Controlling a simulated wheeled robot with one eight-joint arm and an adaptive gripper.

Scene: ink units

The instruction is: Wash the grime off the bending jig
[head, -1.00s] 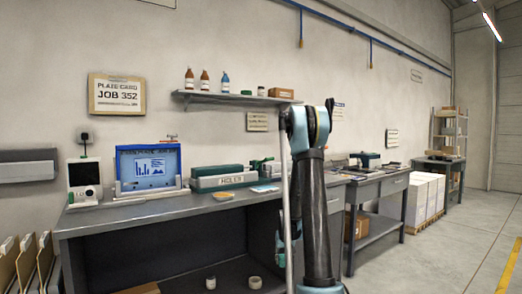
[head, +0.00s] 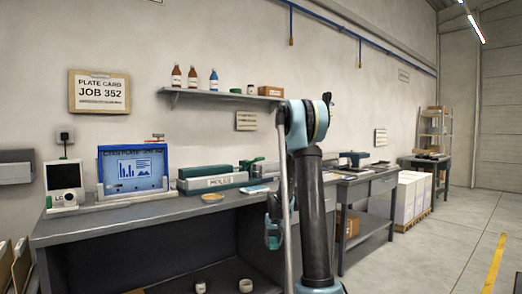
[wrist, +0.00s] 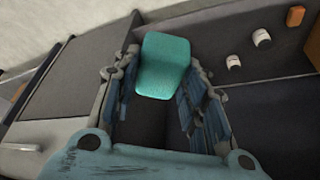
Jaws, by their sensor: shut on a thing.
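My gripper (head: 273,232) hangs low in front of the bench in the head view, beside my arm. In the wrist view my gripper (wrist: 163,75) is shut on a teal block (wrist: 163,60) with rounded corners, which looks like a sponge. I cannot tell for certain which thing is the bending jig. A blue-topped device (head: 354,158) stands on the farther bench, too small to show any grime. A green device (head: 213,182) with a lettered front stands on the near bench.
The near grey bench (head: 120,226) carries a blue-framed screen (head: 133,170) and a white unit (head: 64,183). Two small pots (head: 246,285) sit on its lower shelf. Bottles (head: 176,77) stand on a wall shelf (head: 220,96).

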